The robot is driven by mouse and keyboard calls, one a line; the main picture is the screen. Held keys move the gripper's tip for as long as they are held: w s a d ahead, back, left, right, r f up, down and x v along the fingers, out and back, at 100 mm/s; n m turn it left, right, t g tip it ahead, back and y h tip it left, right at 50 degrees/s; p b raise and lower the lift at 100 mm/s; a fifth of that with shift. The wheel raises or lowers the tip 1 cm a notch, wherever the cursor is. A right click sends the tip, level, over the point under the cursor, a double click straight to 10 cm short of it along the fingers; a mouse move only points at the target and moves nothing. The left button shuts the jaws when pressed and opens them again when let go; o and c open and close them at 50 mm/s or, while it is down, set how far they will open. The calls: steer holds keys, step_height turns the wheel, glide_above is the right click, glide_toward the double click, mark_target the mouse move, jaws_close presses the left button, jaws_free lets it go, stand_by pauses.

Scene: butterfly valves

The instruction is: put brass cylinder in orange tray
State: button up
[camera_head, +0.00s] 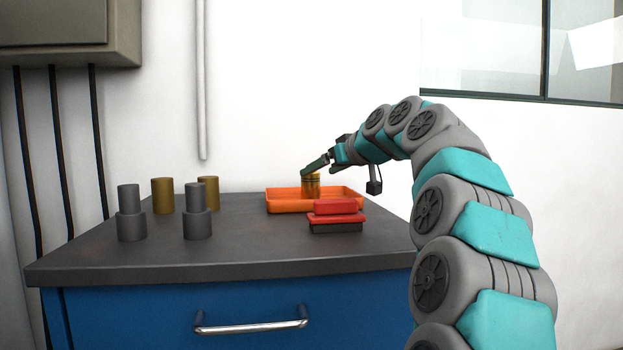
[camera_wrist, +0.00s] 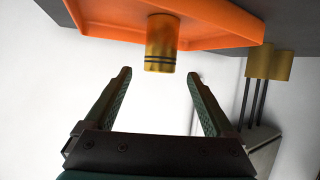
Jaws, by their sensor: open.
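A brass cylinder (camera_head: 311,187) with dark ring grooves stands upright in the orange tray (camera_head: 285,206) at the back right of the bench. In the wrist view the cylinder (camera_wrist: 161,45) shows against the tray (camera_wrist: 225,32), with its grooved end toward my gripper. My gripper (camera_head: 316,166) is at the top of the cylinder in the head view. In the wrist view my gripper (camera_wrist: 158,76) has its two fingers spread wide, one on each side of the cylinder's end, with gaps on both sides. The fingers hold nothing.
Two more brass cylinders (camera_head: 162,195) (camera_head: 208,193) stand at the bench's back left. Two grey stepped cylinders (camera_head: 131,214) (camera_head: 197,212) stand in front of them. A red and black stacked block (camera_head: 336,217) sits just in front of the tray. The bench's middle front (camera_head: 250,248) is clear.

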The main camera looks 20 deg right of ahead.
steer(key=shift+v, duration=1.75)
steer(key=shift+s, duration=0.1)
